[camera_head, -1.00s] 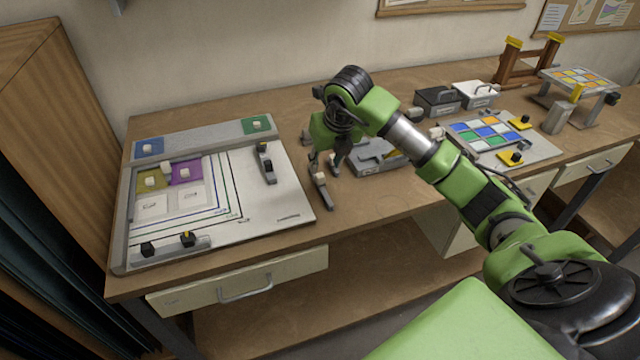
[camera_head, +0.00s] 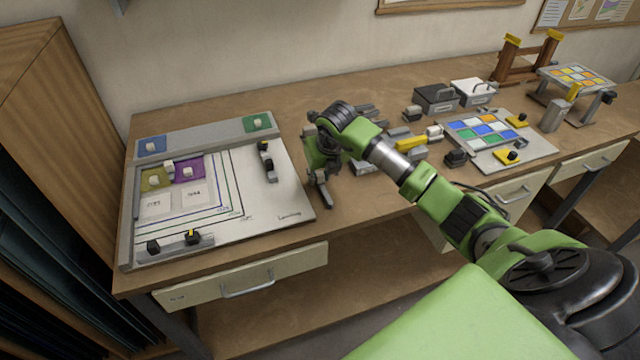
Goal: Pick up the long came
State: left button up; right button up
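My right gripper (camera_head: 321,178) points down at the bench, just right of the white layout board. Its fingers are dark and small, and I cannot tell whether they are open or shut. A short grey bar (camera_head: 325,199) lies on the bench at the fingertips; the gripper hides its upper part. Whether the fingers touch it is unclear. I cannot tell which strip is the long came. One grey strip with a dark knob (camera_head: 267,162) lies on the board's right side. My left gripper is not in view.
The layout board (camera_head: 285,205) holds coloured glass pieces and a grey strip with dark knobs (camera_head: 180,246) at its front. My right arm partly hides a grey tray (camera_head: 362,167). A coloured glass panel (camera_head: 500,161) and two boxes stand to the right.

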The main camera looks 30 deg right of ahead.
grip_shut()
jog(key=shift+r, duration=0.1)
jog(key=shift+w+r, duration=0.1)
